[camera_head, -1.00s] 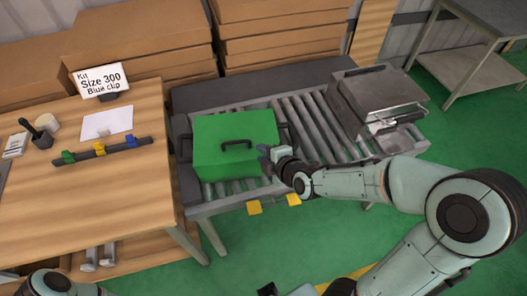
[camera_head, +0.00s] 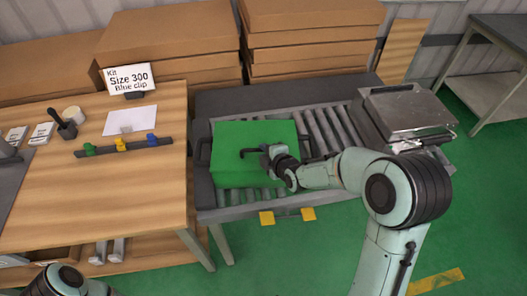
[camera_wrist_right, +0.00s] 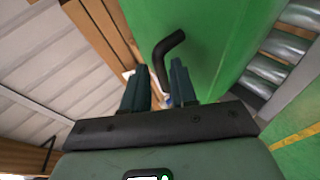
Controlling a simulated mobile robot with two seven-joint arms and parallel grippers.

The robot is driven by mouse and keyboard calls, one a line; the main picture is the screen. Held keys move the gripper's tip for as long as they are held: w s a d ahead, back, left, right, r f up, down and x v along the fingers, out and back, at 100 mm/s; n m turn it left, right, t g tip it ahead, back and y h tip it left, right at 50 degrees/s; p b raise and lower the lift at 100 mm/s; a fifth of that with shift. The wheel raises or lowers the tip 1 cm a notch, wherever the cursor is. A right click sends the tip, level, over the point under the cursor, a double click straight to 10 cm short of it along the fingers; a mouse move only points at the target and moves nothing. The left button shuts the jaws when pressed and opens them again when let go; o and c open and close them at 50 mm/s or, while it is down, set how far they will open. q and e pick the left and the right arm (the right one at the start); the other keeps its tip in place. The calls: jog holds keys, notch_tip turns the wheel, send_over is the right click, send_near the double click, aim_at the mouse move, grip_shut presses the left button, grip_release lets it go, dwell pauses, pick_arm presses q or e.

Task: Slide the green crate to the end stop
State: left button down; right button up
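My left gripper is not in view; only part of my left arm shows at the bottom left. I cannot identify the end stop for certain.
Bare rollers (camera_head: 328,130) lie right of the crate, up to a grey metal box (camera_head: 405,118). A wooden table (camera_head: 110,195) with a clip rail (camera_head: 122,147) and a sign (camera_head: 130,78) stands left. Cardboard boxes (camera_head: 310,40) are stacked behind.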

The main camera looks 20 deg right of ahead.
jog(key=shift+x, duration=0.85)
grip_shut()
dwell(0.9)
